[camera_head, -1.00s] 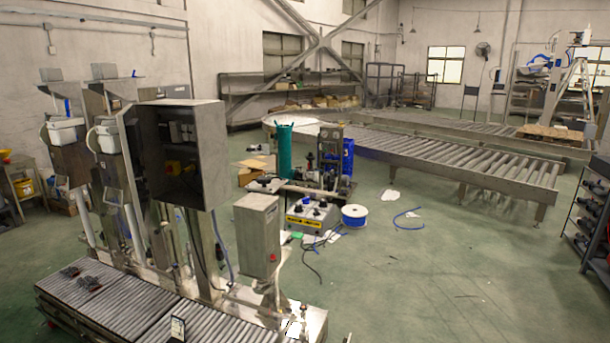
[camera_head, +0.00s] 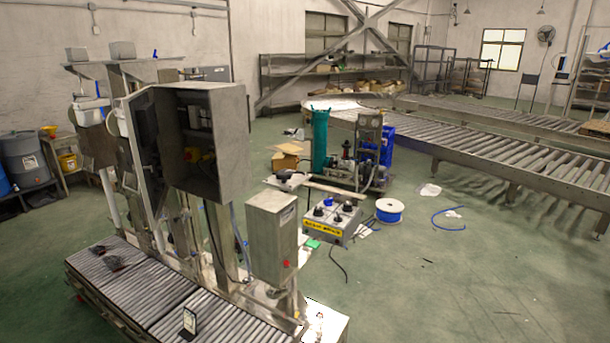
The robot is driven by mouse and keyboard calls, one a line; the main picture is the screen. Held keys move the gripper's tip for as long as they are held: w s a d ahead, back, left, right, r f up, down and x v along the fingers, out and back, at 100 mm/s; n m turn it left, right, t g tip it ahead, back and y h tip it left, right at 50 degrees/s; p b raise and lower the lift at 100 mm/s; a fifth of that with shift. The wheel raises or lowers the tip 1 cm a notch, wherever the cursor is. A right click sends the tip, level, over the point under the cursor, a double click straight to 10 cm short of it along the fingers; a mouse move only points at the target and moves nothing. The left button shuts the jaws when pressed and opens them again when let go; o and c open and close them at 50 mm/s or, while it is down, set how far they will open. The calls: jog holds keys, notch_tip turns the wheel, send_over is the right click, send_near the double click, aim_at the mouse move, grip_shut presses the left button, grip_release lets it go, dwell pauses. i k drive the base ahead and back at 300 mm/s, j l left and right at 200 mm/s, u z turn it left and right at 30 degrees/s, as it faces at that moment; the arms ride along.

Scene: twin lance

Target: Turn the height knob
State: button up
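The twin-lance machine (camera_head: 137,140) stands at the left, with two upright columns and a roller bed (camera_head: 150,290) at its base. An open steel cabinet (camera_head: 236,140) is mounted on it, with dark parts and a small yellow and red piece inside. A smaller closed steel box (camera_head: 270,240) with a red button stands to its right. I cannot pick out a height knob on the machine at this size. A grey control box (camera_head: 333,226) with black knobs and a yellow label sits behind the machine. My gripper is not in view.
A white spool (camera_head: 389,211) and a blue hose (camera_head: 448,219) lie on the floor. A long roller conveyor (camera_head: 500,165) runs across the right. A grey drum (camera_head: 28,162) stands at the far left. The green floor at lower right is open.

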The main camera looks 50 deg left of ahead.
aim_at(285, 174)
jog(key=i+l+z, duration=0.25)
jog(key=l, duration=0.35)
jog(key=i+l+z, duration=0.2)
jog(key=i+l, duration=0.15)
jog(key=l, duration=0.15)
jog(key=i+l+z, duration=0.25)
jog(key=l, duration=0.25)
jog(key=i+u, duration=0.2)
jog(key=i, duration=0.2)
jog(key=i+l+u, duration=0.2)
jog(key=i, duration=0.2)
jog(key=i+l+u, duration=0.2)
jog(key=i, duration=0.15)
jog(key=i+j+u, duration=0.15)
jog(key=i+u, duration=0.3)
jog(key=i, duration=0.55)
jog(key=i+l+u, duration=0.2)
jog(key=i+u, duration=0.3)
jog(key=i, duration=0.5)
jog(key=i+j+u, duration=0.25)
jog(key=u, duration=0.2)
jog(key=i+u, duration=0.85)
jog(key=i+l+u, duration=0.1)
jog(key=i+u, duration=0.35)
jog(key=i+l+u, duration=0.25)
jog(key=u, duration=0.2)
